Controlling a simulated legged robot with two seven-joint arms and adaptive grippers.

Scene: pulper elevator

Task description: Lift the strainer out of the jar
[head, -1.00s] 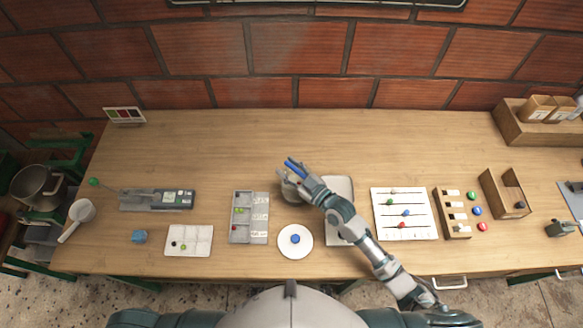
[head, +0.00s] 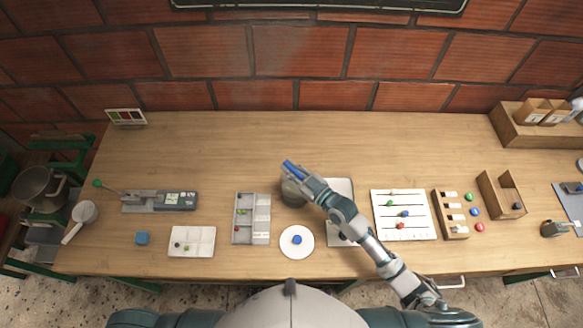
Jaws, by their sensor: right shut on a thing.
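A grey jar (head: 291,195) stands on the table near the middle, behind the white plate. My right gripper (head: 292,170) is over the jar, reaching in from the lower right. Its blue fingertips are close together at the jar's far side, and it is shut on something. My gripper hides most of the jar's mouth. The strainer cannot be made out clearly, being hidden under or between the fingers. How high it sits in the jar cannot be told. My left gripper is not in view.
A white plate (head: 297,254) with a blue piece is in front of the jar. A divided grey tray (head: 264,232) stands to the left. A pale board (head: 341,187) lies under my right arm, and a white lined board (head: 421,232) is farther right. The table behind the jar is clear.

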